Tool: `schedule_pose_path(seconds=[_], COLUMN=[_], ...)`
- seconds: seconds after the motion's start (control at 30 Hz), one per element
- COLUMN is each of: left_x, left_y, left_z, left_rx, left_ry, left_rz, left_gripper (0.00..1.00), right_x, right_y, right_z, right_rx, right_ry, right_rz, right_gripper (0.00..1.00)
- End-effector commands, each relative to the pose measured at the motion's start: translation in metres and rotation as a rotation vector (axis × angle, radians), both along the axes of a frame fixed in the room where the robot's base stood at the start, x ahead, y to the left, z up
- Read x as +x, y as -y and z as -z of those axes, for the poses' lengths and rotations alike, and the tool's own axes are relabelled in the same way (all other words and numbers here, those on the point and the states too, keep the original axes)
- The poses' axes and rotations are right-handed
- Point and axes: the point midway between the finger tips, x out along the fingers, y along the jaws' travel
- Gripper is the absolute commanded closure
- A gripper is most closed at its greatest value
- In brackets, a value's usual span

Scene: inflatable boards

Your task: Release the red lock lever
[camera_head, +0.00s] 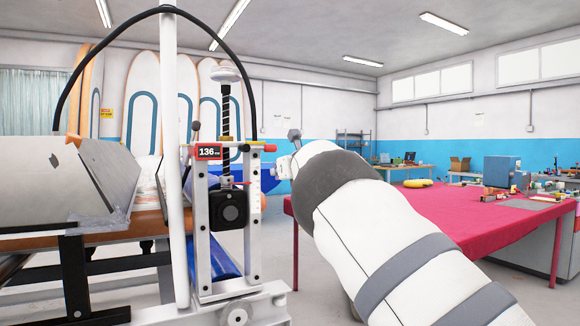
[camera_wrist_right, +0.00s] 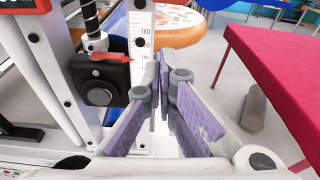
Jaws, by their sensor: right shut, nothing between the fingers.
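The red lock lever (camera_wrist_right: 112,57) sits on top of a black clamp block (camera_wrist_right: 100,88) and points right toward a white millimetre scale (camera_wrist_right: 140,45). In the head view a small red part shows above the black block (camera_head: 230,208) on the white upright frame. My right gripper (camera_wrist_right: 160,68) is shut and empty, its purple-padded fingers together just right of the lever's tip and the scale. A gap seems to remain between fingers and lever, though depth is hard to judge. In the head view my right arm hides most of that gripper (camera_head: 284,168). My left gripper is not in view.
A black hose arches overhead. A red-covered table (camera_head: 440,212) stands to the right. Surfboards (camera_head: 145,95) lean at the back wall. A grey cylinder (camera_wrist_right: 253,108) is near the table.

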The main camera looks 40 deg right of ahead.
Motion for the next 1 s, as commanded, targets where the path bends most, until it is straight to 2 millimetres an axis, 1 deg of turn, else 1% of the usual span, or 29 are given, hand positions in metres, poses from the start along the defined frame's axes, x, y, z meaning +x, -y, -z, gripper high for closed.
schedule_pose_path(seconds=[0.03, 0.1, 0.2, 0.3, 0.43, 0.83, 0.87, 0.93, 0.97, 1.0], left_x=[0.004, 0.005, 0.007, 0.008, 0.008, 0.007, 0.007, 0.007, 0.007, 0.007], left_y=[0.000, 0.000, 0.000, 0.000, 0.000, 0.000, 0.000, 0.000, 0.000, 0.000], left_z=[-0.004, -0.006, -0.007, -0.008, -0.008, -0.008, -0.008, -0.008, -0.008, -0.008], left_rx=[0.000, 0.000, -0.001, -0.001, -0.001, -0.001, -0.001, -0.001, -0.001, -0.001], left_ry=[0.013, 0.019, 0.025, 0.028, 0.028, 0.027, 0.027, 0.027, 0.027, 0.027], left_rz=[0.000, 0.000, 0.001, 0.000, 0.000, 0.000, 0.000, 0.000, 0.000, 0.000], left_gripper=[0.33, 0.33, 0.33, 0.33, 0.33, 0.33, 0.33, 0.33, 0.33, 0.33], right_x=[-0.011, -0.023, -0.038, -0.047, -0.051, -0.051, -0.050, -0.049, -0.049, -0.050], right_y=[-0.003, -0.005, -0.009, -0.011, -0.012, -0.011, -0.011, -0.010, -0.011, -0.011], right_z=[-0.007, -0.008, -0.008, -0.008, -0.007, -0.005, -0.002, 0.023, 0.042, 0.074], right_rx=[0.003, 0.002, 0.001, 0.000, -0.001, 0.002, 0.014, 0.098, 0.161, 0.271], right_ry=[0.006, 0.004, 0.001, -0.001, -0.003, -0.005, -0.006, -0.013, -0.020, -0.028], right_rz=[0.002, 0.001, 0.001, 0.001, 0.000, 0.002, 0.004, 0.020, 0.034, 0.062], right_gripper=[1.00, 1.00, 1.00, 1.00, 1.00, 1.00, 1.00, 1.00, 1.00, 1.00])
